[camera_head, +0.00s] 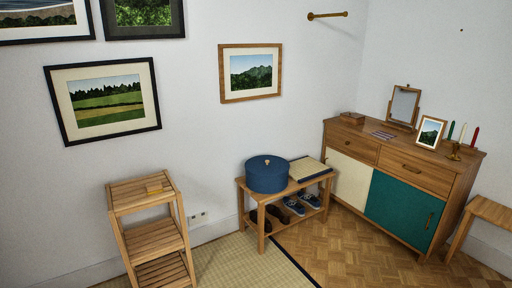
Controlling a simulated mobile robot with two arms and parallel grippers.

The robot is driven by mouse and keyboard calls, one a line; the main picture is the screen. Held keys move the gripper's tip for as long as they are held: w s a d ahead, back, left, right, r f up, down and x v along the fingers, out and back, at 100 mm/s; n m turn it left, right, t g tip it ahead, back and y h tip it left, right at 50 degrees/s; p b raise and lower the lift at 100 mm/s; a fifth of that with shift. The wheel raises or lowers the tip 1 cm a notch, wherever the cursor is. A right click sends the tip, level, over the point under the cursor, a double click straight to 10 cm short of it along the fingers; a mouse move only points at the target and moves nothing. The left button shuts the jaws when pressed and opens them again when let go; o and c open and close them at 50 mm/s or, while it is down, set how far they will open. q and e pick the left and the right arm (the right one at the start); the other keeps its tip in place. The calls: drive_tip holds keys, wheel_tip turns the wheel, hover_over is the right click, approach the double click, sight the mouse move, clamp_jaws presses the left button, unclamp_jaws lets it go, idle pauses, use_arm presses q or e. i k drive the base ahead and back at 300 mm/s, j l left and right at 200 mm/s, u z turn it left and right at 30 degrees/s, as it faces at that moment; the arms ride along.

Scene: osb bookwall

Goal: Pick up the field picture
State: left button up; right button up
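The field picture (106,101) hangs on the white wall at the left in the head view. It has a black frame, a pale mat and a green and yellow field with dark trees behind. It hangs above and a little left of a slatted wooden shelf stand. Neither of my grippers shows in the view.
Other framed pictures hang nearby, one with mountains (251,72) and one with green leaves (143,15). The wooden shelf stand (150,237) is below. A bench (262,198) holds a blue round box (267,174). A sideboard (400,190) stands right. Parquet floor (335,255) is clear.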

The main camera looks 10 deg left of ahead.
sight(93, 101)
drive_tip(key=i+u, duration=0.15)
drive_tip(key=i, duration=0.5)
drive_tip(key=i+u, duration=0.15)
drive_tip(key=i, duration=0.55)
drive_tip(key=i+l+u, duration=0.15)
drive_tip(key=i, duration=0.5)
drive_tip(key=i+u, duration=0.4)
drive_tip(key=i+l+u, duration=0.15)
drive_tip(key=u, duration=0.25)
drive_tip(key=i+l+u, duration=0.25)
drive_tip(key=u, duration=0.15)
drive_tip(key=i+l+u, duration=0.4)
drive_tip(key=k+j, duration=0.05)
drive_tip(key=j, duration=0.05)
